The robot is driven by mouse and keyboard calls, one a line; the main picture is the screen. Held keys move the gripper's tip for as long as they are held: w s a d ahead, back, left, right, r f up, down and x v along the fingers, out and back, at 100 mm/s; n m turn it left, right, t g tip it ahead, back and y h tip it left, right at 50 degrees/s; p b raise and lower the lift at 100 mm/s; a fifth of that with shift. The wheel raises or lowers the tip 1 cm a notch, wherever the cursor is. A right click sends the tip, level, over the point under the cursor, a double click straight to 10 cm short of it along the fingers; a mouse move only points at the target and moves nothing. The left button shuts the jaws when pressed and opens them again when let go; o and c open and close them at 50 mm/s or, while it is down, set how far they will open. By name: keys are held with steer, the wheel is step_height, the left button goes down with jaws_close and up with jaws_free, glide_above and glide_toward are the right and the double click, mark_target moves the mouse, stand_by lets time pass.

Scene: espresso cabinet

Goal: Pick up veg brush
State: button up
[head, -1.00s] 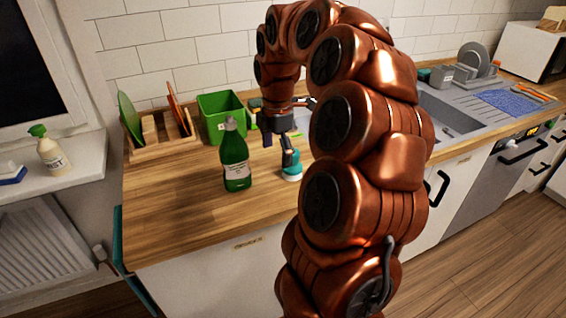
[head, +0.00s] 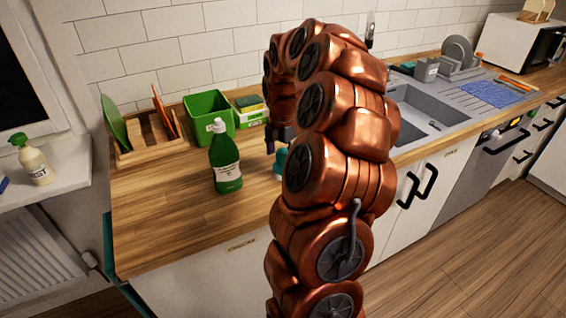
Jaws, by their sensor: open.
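The likely veg brush (head: 280,161), a small teal item, stands on the wooden counter in the head view, to the right of the green bottle. My arm hides its right part. My gripper (head: 274,143) shows only in part, as a dark finger piece just above and beside the teal item. The rest is hidden behind my copper arm. The gripper is open. Whether a finger touches the item cannot be told.
A green bottle (head: 226,160) stands close on the left. Behind are a green bin (head: 208,112), a box with a sponge (head: 250,108) and a wooden rack (head: 150,140) with boards. A sink (head: 428,110) lies right. The counter's front left is clear.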

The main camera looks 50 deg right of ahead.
steer(key=shift+f, duration=1.3)
steer(key=c, duration=1.2)
